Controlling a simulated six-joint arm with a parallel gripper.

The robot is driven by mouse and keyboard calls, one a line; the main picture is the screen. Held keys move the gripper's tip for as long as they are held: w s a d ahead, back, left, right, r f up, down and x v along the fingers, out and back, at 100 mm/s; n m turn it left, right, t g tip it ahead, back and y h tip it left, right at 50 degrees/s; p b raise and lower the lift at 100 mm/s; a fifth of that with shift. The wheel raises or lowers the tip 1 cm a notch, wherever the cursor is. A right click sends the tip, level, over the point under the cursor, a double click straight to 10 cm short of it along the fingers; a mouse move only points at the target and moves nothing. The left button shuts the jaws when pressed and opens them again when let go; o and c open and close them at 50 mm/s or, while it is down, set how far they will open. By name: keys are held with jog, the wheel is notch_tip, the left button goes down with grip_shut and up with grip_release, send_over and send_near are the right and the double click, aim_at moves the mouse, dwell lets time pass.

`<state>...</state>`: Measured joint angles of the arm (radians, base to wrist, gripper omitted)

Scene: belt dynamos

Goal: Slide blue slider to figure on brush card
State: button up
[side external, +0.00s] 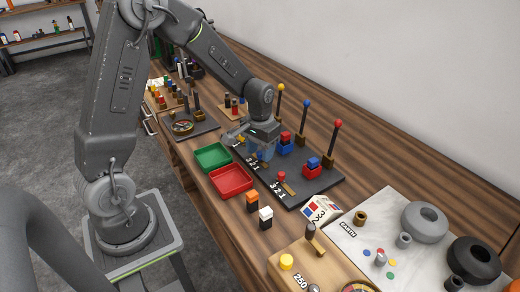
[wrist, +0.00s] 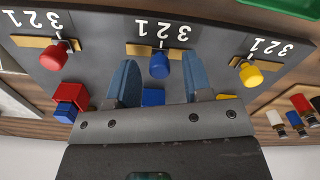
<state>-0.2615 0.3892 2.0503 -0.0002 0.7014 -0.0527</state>
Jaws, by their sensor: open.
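The blue slider (wrist: 160,66) has a round knob on a brass strip, with the figures 3, 2 and 1 printed beside it in the wrist view. Its stem is near the middle figure, 2. My gripper (wrist: 159,64) is open, with one blue-grey finger on each side of the knob. I cannot tell whether either finger touches it. In the side external view my gripper (side external: 262,150) hides the blue slider. The brush card (side external: 319,209) lies right of the dark board, with red and blue patches and figures, among them 3 and 2, too small to read surely.
A red slider (wrist: 56,56) and a yellow slider (wrist: 251,75) flank the blue one. Posts with yellow (side external: 281,88), blue (side external: 307,104) and red (side external: 338,124) balls stand behind. Green (side external: 213,157) and red (side external: 231,181) trays lie in front of the board.

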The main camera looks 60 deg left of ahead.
aim_at(260, 152)
jog(key=shift+r, duration=0.1)
notch_tip(260, 152, up, 14)
dwell(0.5)
jog(key=s+d+r+m+t, duration=0.1)
jog(key=s+d+r+t, duration=0.1)
jog(key=s+d, duration=0.3)
jog(key=s+d+r+m+t, duration=0.2)
jog(key=s+d, duration=0.3)
jog(key=s, duration=0.7)
jog(key=shift+s+r+m+t, duration=0.15)
jog(key=shift+m+t, duration=0.15)
jog(key=shift+t, duration=0.5)
jog(key=shift+o, duration=0.2)
jog(key=shift+a, duration=0.1)
